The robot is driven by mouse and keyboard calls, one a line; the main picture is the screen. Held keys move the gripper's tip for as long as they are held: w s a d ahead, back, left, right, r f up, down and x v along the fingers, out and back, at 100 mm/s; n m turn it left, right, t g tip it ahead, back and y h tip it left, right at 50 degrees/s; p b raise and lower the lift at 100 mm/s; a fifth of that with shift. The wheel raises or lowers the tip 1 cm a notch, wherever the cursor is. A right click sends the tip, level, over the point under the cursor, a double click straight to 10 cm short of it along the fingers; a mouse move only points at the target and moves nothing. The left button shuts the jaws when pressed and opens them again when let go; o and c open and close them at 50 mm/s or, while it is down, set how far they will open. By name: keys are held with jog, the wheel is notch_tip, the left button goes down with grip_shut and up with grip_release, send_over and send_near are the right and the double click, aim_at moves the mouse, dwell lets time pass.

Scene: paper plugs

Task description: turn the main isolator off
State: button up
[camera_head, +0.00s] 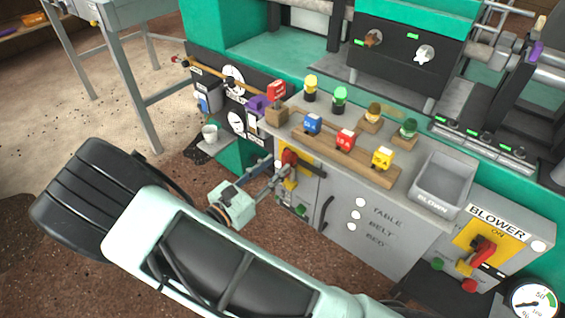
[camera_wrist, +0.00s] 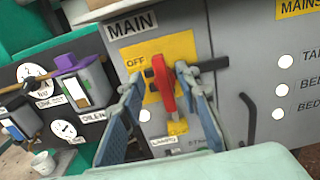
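The main isolator is a red handle (camera_wrist: 163,84) on a yellow plate (camera_wrist: 183,48) under a MAIN label. The handle stands nearly upright, tilted a little, with the word OFF to its upper left. In the head view the red handle (camera_head: 290,157) shows on the grey cabinet front, partly behind my fingers. My gripper (camera_wrist: 162,78) is open, with one finger on each side of the handle. A gap shows at the left finger; the right finger is close to the handle, and I cannot tell whether it touches. The handle's lower end is near a small yellow part (camera_wrist: 177,127).
A black door handle (camera_wrist: 248,118) and white round lamps (camera_wrist: 287,61) are on the cabinet to the right. A purple-topped oiler box (camera_wrist: 80,82) and gauges are to the left. The blower box (camera_head: 490,238) has another red handle. Coloured plugs stand on the bench above.

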aim_at(283, 160)
jog(key=shift+b+x, duration=0.3)
jog(key=shift+x, duration=1.55)
grip_shut()
